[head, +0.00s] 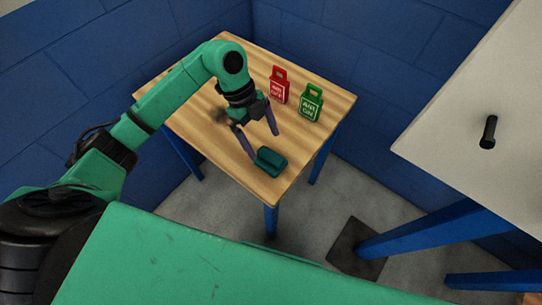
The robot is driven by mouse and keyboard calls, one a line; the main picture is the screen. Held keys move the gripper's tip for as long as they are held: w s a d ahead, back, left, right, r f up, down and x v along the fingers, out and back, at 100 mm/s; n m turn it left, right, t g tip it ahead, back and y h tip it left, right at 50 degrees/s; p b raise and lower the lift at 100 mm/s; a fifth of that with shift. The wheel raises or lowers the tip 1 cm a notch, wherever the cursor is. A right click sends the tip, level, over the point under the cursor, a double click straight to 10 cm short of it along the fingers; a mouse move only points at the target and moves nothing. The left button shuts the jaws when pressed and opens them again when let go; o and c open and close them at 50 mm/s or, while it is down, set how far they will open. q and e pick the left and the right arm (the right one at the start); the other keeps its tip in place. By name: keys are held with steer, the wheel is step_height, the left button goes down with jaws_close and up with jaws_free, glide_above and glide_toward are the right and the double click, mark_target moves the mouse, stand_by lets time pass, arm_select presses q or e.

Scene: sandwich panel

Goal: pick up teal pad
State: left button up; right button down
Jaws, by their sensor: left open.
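The teal pad (271,161) is a small dark teal block lying on the wooden table (200,110), close to its front corner. My left gripper (262,146) is above the table with its two purple-grey fingers spread apart. Its fingers point down toward the pad, and one fingertip shows just left of the pad, the other above and behind it. Nothing shows between the fingers, and I cannot tell whether a fingertip touches the pad. My right gripper does not show.
A red box (279,88) and a green box (311,104), both with handles, stand near the table's back right edge. Blue walls (100,50) close in behind. A white panel (480,120) with a black peg (489,131) is at the right. The table's left part is clear.

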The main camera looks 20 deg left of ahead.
mark_target(269, 154)
arm_select(q)
steer(key=p+x, duration=0.1)
steer(key=x, duration=0.6)
steer(key=shift+s+d+r, duration=0.1)
steer(key=shift+d, duration=0.05)
steer(key=c, duration=1.3)
steer(key=shift+r, duration=0.1)
step_height(269, 154, up, 20)
steer(key=shift+b, duration=0.3)
